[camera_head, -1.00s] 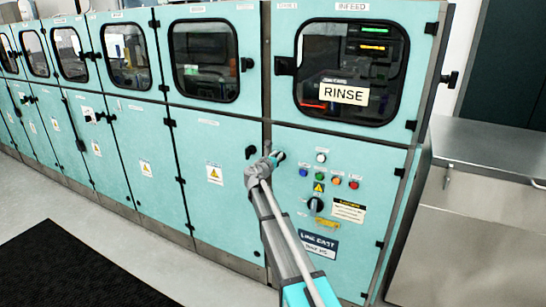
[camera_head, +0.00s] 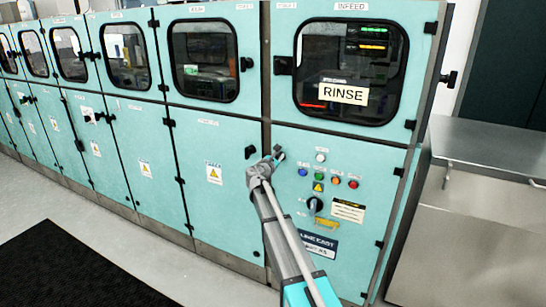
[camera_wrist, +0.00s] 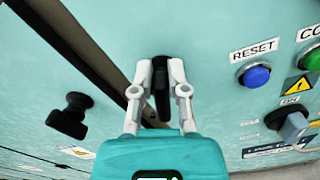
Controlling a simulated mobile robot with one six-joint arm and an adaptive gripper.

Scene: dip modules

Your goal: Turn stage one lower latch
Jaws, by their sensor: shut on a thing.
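A black latch handle (camera_wrist: 160,78) sits on the teal panel, right of the dark seam between two lower panels in the wrist view. My gripper (camera_wrist: 161,68) is shut on this handle, with one pale finger on each side. The handle stands upright in the wrist view. In the head view my gripper (camera_head: 278,152) is at the upper left of the lower panel below the RINSE window, and it mostly hides the handle. A second black latch (camera_head: 250,152) is on the neighbouring panel to the left, and it also shows in the wrist view (camera_wrist: 70,115).
Right of my gripper are a blue RESET button (camera_wrist: 257,75), other coloured buttons and a black rotary switch (camera_head: 315,205). A steel counter (camera_head: 485,155) stands at the right. A dark mat (camera_head: 85,265) lies on the open floor at the left.

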